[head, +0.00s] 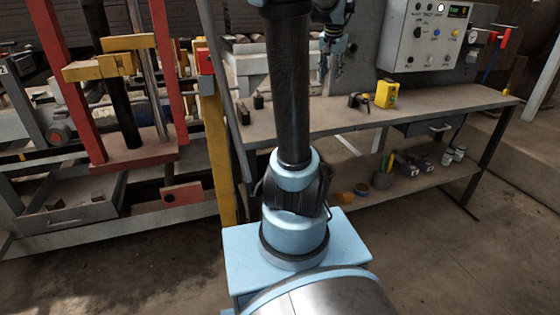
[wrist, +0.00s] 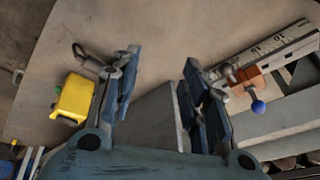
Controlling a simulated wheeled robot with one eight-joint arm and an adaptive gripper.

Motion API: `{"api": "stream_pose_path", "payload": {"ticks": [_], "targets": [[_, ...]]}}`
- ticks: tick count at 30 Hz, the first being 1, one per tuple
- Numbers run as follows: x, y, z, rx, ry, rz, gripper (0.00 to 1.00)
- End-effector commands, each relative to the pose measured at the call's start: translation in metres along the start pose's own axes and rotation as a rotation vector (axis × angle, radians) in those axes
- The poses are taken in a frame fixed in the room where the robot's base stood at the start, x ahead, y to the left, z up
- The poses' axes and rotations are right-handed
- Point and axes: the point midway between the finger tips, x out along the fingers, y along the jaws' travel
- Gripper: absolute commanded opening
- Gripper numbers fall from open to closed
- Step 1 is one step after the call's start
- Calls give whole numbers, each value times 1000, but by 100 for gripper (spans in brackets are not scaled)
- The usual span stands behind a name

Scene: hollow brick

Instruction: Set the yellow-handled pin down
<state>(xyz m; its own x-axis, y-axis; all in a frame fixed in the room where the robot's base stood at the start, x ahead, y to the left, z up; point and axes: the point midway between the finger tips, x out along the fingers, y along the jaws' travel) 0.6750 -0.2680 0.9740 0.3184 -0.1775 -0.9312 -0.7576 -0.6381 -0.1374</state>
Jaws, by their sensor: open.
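My gripper (head: 332,72) hangs above the workbench (head: 440,103) in the head view, near the back wall. In the wrist view my gripper (wrist: 162,58) has its two fingers wide apart, with nothing held between them. A grey block-like shape (wrist: 153,118) shows in the gap, apparently below the fingers. I cannot make out a yellow-handled pin with certainty in either view. A dark metal piece with a loop (wrist: 92,62) lies left of the left finger, partly hidden by it.
A yellow box (head: 386,93) stands on the bench beside a small dark item (head: 359,100); a yellow object (wrist: 73,98) shows left in the wrist view. A blue-knobbed red clamp (wrist: 246,80) sits by a ruler (wrist: 265,47) at right. A control box (head: 423,35) hangs behind the bench.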

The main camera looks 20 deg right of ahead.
Motion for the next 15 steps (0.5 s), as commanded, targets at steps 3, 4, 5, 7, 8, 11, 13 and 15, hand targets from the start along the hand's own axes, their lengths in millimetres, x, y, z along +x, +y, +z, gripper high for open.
{"api": "stream_pose_path", "payload": {"ticks": [3, 4, 5, 7, 8, 11, 13, 15], "targets": [[-1, -16, 61, -115, -30, -16, 41], [-1, -19, 75, -142, -37, -19, 41], [-1, -21, 90, -171, -44, -23, 41], [1, -24, 123, -234, -60, -31, 41], [2, -25, 137, -264, -67, -35, 41], [6, -25, 183, -356, -89, -47, 41], [10, -22, 215, -421, -104, -55, 41], [15, -17, 246, -486, -118, -63, 41]]}}
